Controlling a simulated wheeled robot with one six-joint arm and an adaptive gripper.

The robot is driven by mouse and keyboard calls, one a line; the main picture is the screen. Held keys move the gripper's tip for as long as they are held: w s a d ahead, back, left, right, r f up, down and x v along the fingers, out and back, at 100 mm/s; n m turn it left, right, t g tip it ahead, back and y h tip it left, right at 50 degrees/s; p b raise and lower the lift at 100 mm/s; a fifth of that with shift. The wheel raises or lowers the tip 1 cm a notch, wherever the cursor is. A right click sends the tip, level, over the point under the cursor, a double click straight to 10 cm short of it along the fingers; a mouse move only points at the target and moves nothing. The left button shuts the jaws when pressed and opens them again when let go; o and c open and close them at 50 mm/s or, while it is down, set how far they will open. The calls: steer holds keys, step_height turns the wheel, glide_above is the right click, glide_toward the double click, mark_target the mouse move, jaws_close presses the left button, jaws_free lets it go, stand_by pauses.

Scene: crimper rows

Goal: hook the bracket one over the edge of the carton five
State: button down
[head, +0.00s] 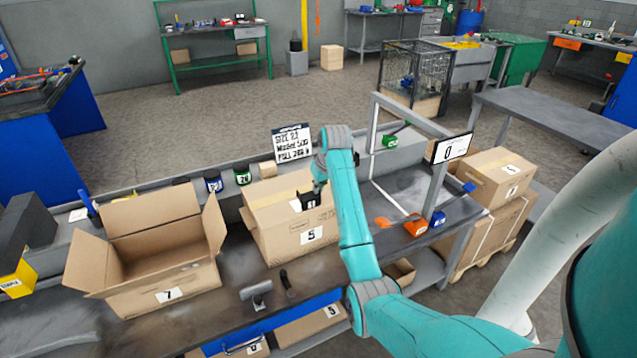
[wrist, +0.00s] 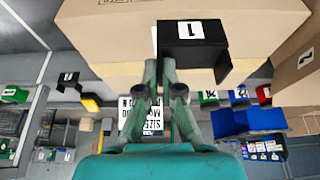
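Bracket one (head: 306,203) is a small black angled piece with a white label. It also shows in the wrist view (wrist: 193,42), where its label reads 1. Carton five (head: 285,235) is a closed brown box on the bench, labelled 5. The bracket lies against its top front edge as seen from the head; whether it is seated over the edge is unclear. My gripper (wrist: 161,66) has its fingers close together at one end of the bracket and appears shut on it. The fingertips' contact is partly hidden. In the head view my gripper (head: 320,186) is above the carton.
An open carton seven (head: 165,282) stands at the left. A tool (head: 257,292) lies on the bench in front. A sign (head: 292,142) and small coloured items are behind the carton.

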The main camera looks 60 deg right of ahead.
mark_target(320, 196)
steer(key=shift+f, duration=2.8)
steer(key=c, duration=1.2)
jaws_free()
steer(key=shift+c, duration=0.2)
steer(key=v, duration=1.2)
